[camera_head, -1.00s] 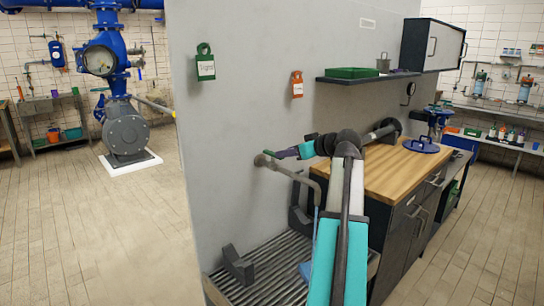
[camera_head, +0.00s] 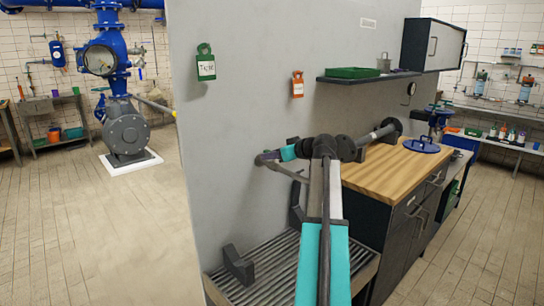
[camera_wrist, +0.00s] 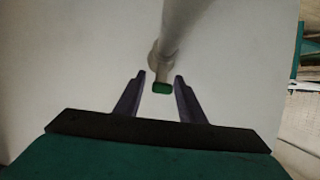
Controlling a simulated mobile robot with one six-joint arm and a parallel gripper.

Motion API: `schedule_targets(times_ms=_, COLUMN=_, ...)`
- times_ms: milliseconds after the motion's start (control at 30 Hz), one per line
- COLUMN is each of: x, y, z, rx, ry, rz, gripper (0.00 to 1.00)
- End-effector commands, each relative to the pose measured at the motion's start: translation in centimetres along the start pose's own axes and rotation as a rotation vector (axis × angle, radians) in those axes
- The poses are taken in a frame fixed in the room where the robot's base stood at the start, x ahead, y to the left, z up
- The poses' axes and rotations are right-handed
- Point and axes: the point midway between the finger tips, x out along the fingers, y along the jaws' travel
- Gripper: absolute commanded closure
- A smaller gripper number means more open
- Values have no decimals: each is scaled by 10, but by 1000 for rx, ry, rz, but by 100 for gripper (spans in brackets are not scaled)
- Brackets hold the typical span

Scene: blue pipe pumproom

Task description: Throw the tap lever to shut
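The tap's grey spout pipe (camera_head: 287,171) sticks out from the grey wall over the slatted drain. In the wrist view the pipe (camera_wrist: 182,22) runs down to a rounded grey body (camera_wrist: 157,58) with a green-tipped lever (camera_wrist: 161,87). My gripper (camera_wrist: 160,76) is open, one dark finger on each side of the green tip, with a gap to each. Whether the fingers reach around it in depth cannot be told. In the head view my gripper (camera_head: 267,156) is at the tap and hides the lever there.
The slatted drain bench (camera_head: 285,262) with dark brackets lies below. A wooden-topped cabinet (camera_head: 395,170) stands to the right, under a shelf (camera_head: 365,77). Green (camera_head: 206,66) and orange (camera_head: 297,86) tags hang on the wall. Open floor (camera_head: 90,225) lies to the left.

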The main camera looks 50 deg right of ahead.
Motion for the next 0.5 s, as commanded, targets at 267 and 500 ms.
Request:
schedule_targets(times_ms=267, x=0, y=0, z=0, rx=0, ry=0, rz=0, gripper=100)
schedule_targets(times_ms=500, x=1, y=-5, z=0, rx=2, ry=-2, rz=1, gripper=100)
